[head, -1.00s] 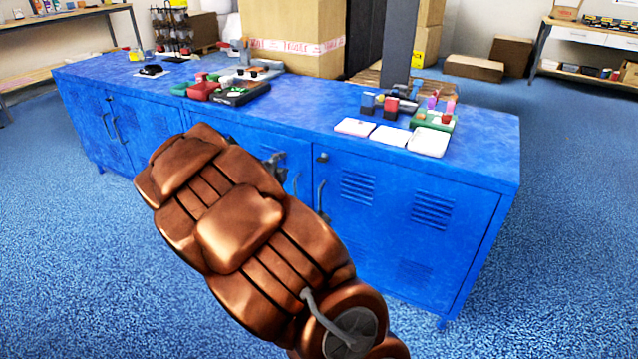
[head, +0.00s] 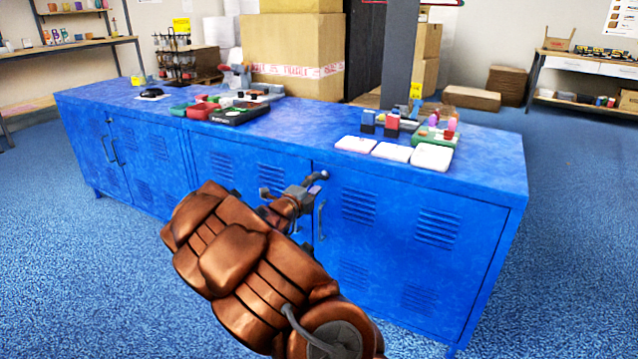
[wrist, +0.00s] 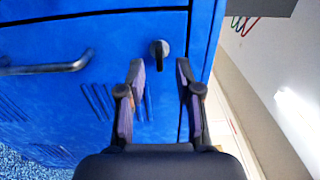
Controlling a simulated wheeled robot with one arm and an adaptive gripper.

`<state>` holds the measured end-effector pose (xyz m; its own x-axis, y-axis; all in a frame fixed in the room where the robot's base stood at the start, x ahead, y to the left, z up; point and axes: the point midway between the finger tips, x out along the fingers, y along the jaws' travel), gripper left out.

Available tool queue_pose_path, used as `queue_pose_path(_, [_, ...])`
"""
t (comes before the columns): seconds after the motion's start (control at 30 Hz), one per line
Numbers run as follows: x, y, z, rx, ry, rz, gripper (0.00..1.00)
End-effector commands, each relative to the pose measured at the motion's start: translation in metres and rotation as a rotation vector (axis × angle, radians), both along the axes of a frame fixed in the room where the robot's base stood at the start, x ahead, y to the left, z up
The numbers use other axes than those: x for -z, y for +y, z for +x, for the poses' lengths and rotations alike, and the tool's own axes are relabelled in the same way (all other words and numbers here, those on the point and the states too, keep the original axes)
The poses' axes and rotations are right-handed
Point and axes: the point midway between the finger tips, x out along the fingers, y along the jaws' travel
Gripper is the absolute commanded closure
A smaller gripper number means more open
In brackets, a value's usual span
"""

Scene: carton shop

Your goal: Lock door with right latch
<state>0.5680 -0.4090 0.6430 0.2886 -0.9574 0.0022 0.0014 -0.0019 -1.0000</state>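The right latch (wrist: 159,48) is a small dark knob on the blue cabinet door (wrist: 110,35). In the wrist view it lies just beyond my fingertips, roughly in line with the gap between them. My gripper (wrist: 160,66) is open, with one finger on each side of the gap and nothing held. No contact with the latch is clear. In the head view my gripper (head: 310,187) is at the upper left corner of the right door (head: 400,240), above its bar handle (head: 321,218). There it covers most of the latch.
The long blue cabinet (head: 490,155) carries white cards (head: 390,152), a green tray (head: 440,139) and a dark tray (head: 235,117) on top. A door handle (wrist: 45,67) is at the left in the wrist view. Blue floor is open in front and right.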

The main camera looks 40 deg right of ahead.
Motion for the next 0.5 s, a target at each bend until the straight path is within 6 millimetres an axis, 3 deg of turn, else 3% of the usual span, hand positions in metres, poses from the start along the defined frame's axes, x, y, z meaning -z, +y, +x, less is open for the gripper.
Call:
queue_pose_path(0.2, [0.001, -0.020, 0.006, 0.000, 0.000, 0.002, 0.66])
queue_pose_path(0.5, [0.001, -0.030, 0.009, -0.001, 0.001, 0.001, 0.66])
